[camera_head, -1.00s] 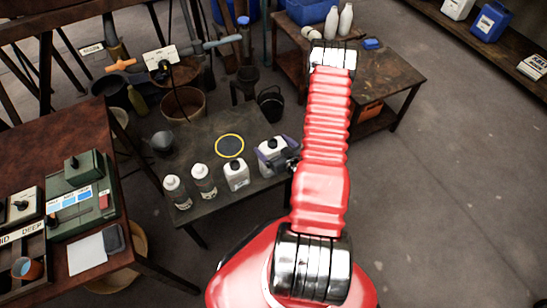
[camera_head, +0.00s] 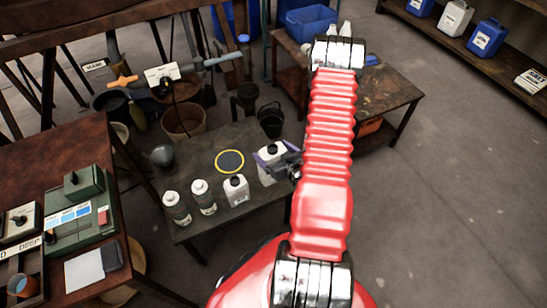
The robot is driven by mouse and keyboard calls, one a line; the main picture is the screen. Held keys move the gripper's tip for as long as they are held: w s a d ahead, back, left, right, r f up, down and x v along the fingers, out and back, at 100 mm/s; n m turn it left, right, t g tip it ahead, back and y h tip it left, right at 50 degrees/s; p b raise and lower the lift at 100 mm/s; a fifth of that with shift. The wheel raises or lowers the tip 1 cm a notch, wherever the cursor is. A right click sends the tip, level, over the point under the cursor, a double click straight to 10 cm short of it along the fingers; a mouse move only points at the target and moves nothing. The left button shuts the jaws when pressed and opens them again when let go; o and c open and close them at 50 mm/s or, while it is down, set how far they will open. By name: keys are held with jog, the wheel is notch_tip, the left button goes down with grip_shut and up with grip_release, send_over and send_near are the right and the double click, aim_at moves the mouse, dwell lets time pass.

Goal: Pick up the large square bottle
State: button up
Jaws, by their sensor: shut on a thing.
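The large square bottle (camera_head: 267,175) is white with a dark cap and is at the right end of the small dark table (camera_head: 225,205). My gripper (camera_head: 270,156) has purple fingers and is shut around the upper part of this bottle, just below its cap. The bottle looks upright. I cannot tell whether its base touches the table top. A smaller white square bottle (camera_head: 236,191) stands to its left. The red arm hides what lies just right of the gripper.
Two round white bottles (camera_head: 176,209) (camera_head: 203,197) stand along the table's front edge. A black bucket (camera_head: 270,121) stands behind the table. A brown table (camera_head: 385,95) is at the back right. The right floor is clear.

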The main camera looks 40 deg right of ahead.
jog(key=shift+r, duration=1.7)
